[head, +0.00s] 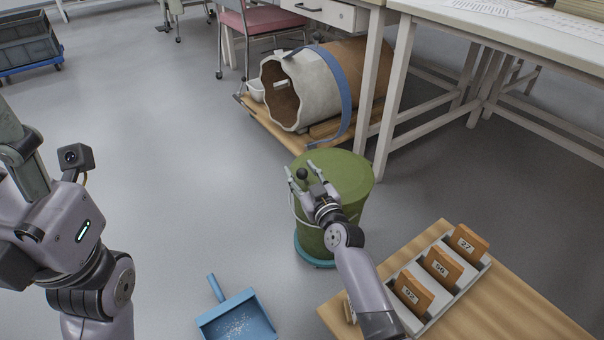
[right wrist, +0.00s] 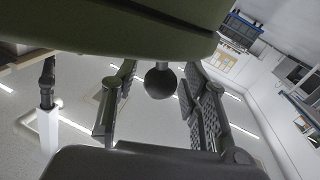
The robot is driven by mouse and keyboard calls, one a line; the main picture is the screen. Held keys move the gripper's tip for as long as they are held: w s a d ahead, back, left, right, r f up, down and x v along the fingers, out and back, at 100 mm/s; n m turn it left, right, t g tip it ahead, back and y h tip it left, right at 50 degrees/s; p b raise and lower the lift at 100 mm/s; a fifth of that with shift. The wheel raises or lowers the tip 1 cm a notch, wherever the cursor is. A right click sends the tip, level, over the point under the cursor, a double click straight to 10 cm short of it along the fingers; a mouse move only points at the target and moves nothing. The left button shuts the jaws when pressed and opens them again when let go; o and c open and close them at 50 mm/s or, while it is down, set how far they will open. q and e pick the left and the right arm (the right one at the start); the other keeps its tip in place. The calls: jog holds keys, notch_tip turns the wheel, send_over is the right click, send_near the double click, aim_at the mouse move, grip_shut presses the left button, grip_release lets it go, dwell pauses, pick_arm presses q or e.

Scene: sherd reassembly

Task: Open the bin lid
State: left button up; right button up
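The green bin (head: 346,210) stands on a blue base beside the table leg, with its round green lid (head: 345,172) lying on top. A black ball knob (head: 302,174) sticks out from the lid. It also shows in the right wrist view (right wrist: 160,82), in front of the lid's green surface (right wrist: 120,30). My right gripper (head: 301,171) is open, with one finger on each side of the knob. In the right wrist view gaps show between the knob and both fingers.
A blue dustpan (head: 237,318) with white crumbs lies on the floor, left of the bin. Behind the bin, a large broken jar (head: 300,90) lies on a low pallet.

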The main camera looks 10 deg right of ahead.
grip_shut()
dwell(0.6)
